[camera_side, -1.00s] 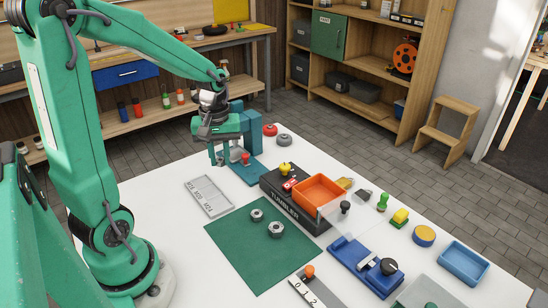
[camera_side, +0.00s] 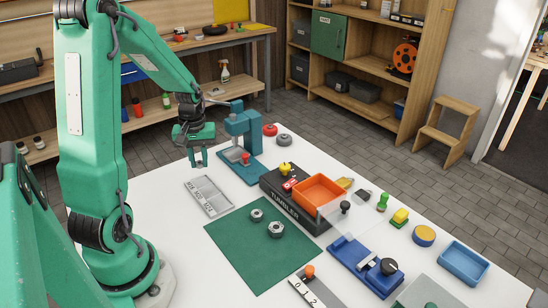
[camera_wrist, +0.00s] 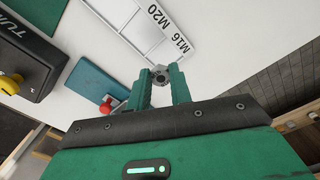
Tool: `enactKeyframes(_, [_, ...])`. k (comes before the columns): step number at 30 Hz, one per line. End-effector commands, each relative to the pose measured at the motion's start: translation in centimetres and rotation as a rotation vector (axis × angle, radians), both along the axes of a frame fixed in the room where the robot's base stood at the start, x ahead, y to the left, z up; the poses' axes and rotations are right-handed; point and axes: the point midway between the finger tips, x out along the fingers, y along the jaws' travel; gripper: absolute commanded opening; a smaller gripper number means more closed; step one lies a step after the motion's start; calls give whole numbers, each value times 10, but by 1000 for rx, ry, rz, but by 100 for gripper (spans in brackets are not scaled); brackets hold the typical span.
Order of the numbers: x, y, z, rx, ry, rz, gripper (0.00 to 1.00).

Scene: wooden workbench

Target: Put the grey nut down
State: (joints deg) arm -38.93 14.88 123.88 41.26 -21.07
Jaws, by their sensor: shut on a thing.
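In the wrist view, my gripper (camera_wrist: 158,79) is shut on a grey nut (camera_wrist: 152,80), held between the fingertips. The tray also shows in the wrist view (camera_wrist: 143,33), beyond the fingertips, with the labels M16 and M20 readable. Two other grey nuts, one smaller (camera_side: 257,215) and one larger (camera_side: 276,230), lie on the green mat (camera_side: 255,262).
The press base with its red knob (camera_side: 245,157) stands close to the right of my gripper. The black tumbler (camera_side: 272,192) and an orange bin (camera_side: 320,187) lie further right. White table is bare around the tray's left side.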

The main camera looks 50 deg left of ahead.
Motion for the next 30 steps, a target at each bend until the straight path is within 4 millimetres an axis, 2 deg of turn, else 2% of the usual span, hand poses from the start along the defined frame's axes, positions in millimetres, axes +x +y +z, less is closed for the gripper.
enactKeyframes(4, [-2,8,-5,0,0,1,0])
enactKeyframes(11, [-2,8,-7,-1,1,0,0])
enactKeyframes(22, [-2,8,-41,-1,2,0,0])
enactKeyframes(30, [-1,8,-45,0,0,0,0])
